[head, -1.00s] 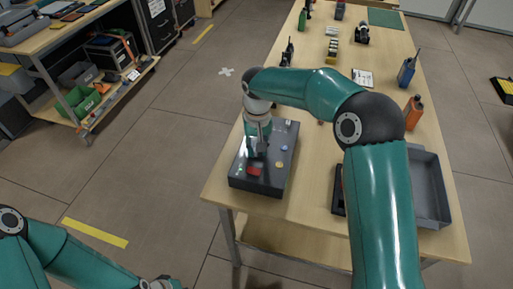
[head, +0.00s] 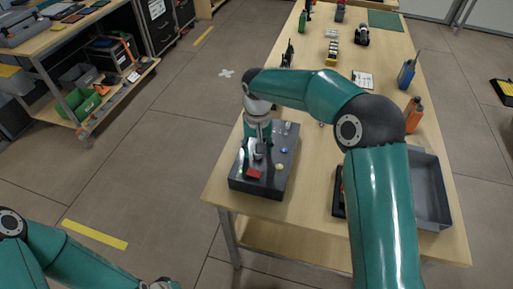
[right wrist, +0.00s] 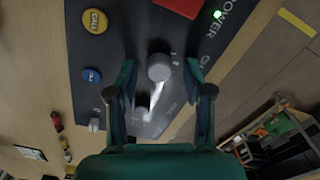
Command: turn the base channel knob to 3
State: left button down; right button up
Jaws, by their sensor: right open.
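The base (head: 279,160) is a dark grey box on the near left end of the table, with its panel facing up. Its grey round channel knob (right wrist: 159,67) is in the middle of the right wrist view, with small marks beside it too blurred to read. My right gripper (head: 258,146) reaches down over the panel. In the right wrist view its open fingers (right wrist: 160,80) stand on either side of the knob, with gaps that look clear. I cannot tell the knob's setting. Of my left arm, only links show at the lower left; its gripper is out of frame.
The panel has a yellow button (right wrist: 95,21), a blue button (right wrist: 92,75), a red block (right wrist: 180,5) and a green power light (right wrist: 218,14). A grey tray (head: 430,190), an orange bottle (head: 413,114) and a blue radio-like item (head: 407,73) stand on the table's right side.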

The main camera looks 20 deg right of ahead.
notch_tip(320, 180, up, 12)
dwell(0.5)
jog(key=shift+f, duration=0.1)
